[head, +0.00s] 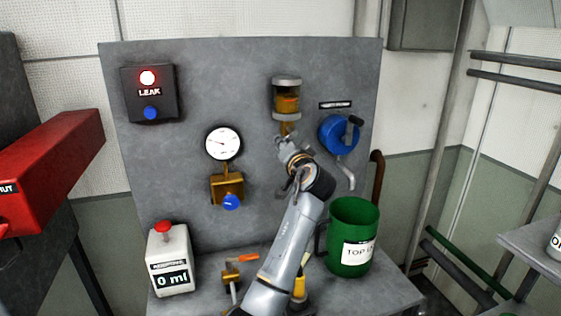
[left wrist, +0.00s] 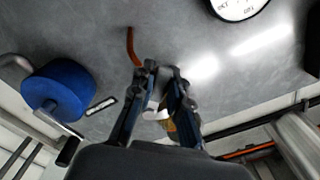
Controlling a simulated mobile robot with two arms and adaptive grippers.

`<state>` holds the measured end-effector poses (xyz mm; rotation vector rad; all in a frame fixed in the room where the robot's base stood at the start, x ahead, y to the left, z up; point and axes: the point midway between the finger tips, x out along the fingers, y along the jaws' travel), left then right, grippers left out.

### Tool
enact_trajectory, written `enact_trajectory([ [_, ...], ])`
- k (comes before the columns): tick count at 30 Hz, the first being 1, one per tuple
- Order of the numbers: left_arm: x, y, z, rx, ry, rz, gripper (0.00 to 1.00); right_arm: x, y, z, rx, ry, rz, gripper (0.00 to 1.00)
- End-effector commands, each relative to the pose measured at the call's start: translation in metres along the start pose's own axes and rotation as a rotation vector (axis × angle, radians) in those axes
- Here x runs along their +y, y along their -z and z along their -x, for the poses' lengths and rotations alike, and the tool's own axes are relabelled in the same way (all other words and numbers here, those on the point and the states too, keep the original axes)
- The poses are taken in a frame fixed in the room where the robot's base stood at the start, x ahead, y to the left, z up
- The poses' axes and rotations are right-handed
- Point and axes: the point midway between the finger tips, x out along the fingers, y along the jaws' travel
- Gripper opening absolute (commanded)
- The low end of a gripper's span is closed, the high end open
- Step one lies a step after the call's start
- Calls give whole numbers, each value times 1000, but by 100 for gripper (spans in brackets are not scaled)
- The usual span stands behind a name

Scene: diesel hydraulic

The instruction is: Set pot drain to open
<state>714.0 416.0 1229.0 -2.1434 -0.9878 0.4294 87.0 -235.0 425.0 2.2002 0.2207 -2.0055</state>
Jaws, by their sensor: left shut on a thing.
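The pot (head: 287,101), a small clear cup with amber fluid and a grey cap, is mounted on the upper part of the grey panel. The pot drain fitting (head: 285,129) hangs under it, partly covered by my gripper. My left gripper (head: 286,146) is up against the panel just below the pot. In the left wrist view, my left gripper's fingers (left wrist: 161,75) are closed around the drain part, mostly hidden between them. A thin orange-red tube (left wrist: 132,45) curves beside the fingertips. The drain's exact setting cannot be seen. My right gripper is not in view.
A blue hand pump (head: 338,134) with a crank and spout is close on the right. A gauge (head: 223,144) is on the left. A green jug (head: 353,232), a white counter (head: 170,260) reading 0 ml and an orange-handled valve (head: 235,272) stand below. The LEAK lamp (head: 148,78) glows red.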

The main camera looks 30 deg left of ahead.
Motion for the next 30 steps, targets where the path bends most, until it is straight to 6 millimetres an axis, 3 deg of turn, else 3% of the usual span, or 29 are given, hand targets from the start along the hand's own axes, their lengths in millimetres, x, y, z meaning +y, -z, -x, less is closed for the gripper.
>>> enact_trajectory([
  [1,10,-6,0,-1,-3,49,0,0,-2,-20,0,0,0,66],
  [12,22,-2,0,-3,-3,384,0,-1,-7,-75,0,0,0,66],
  [21,27,4,0,-3,-3,580,0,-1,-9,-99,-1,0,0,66],
  [30,28,8,0,-4,-1,669,0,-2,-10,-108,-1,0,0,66],
])
